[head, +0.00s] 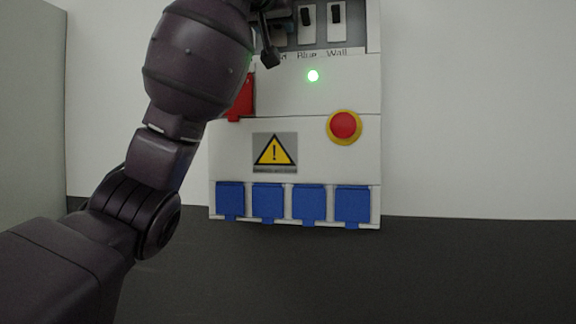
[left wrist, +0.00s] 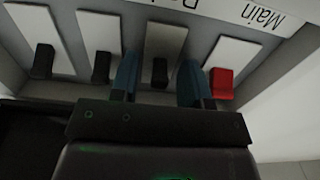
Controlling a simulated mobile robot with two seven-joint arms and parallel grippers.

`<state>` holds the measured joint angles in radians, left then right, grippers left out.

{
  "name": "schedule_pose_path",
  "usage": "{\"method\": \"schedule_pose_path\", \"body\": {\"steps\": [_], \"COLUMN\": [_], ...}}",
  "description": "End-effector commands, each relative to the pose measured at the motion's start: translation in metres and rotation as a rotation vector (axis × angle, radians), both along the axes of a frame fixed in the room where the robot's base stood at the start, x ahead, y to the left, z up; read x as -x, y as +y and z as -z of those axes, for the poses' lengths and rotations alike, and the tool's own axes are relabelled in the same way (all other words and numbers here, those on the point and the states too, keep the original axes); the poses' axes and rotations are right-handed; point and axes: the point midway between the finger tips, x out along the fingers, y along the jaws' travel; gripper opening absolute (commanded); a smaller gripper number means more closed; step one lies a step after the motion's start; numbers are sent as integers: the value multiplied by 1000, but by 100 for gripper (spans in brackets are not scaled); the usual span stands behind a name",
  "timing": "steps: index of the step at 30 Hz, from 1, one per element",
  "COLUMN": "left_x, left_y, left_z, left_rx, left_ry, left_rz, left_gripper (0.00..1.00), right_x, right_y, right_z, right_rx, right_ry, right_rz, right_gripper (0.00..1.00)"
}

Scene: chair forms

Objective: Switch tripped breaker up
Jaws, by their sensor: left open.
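The breaker row sits at the top of a white panel (head: 295,100) on the wall. In the left wrist view, turned over, it has white plates with black switches and a red switch (left wrist: 221,83) beside the label "Main". Each switch sits at the end of its plate away from the labels. My left gripper (head: 272,30) is open at the row in the head view. In the left wrist view, its blue fingers (left wrist: 158,82) stand on either side of the black switch (left wrist: 160,72) nearest the red one. Contact cannot be told. My right gripper is out of view.
A red socket (head: 243,98) is partly behind my left arm. The wall to the right is bare.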

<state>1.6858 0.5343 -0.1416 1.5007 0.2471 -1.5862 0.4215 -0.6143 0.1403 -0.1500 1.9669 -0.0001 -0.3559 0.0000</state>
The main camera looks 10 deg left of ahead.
Motion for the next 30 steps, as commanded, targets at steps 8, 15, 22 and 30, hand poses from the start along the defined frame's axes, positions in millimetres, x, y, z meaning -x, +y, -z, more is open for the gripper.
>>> {"method": "schedule_pose_path", "body": {"steps": [8, 15, 22, 30], "left_x": [47, 85, 120, 133], "left_y": [0, -1, -1, -18], "left_z": [2, 1, -5, 18], "left_rx": [0, 0, -27, -93], "left_ry": [-5, -4, -61, -187], "left_rz": [1, 2, -20, -57], "left_gripper": [43, 43, 43, 43], "right_x": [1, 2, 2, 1], "right_y": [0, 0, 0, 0], "right_z": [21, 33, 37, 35], "right_rx": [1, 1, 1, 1], "right_ry": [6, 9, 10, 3], "right_rz": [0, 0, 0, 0], "right_gripper": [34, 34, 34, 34]}}
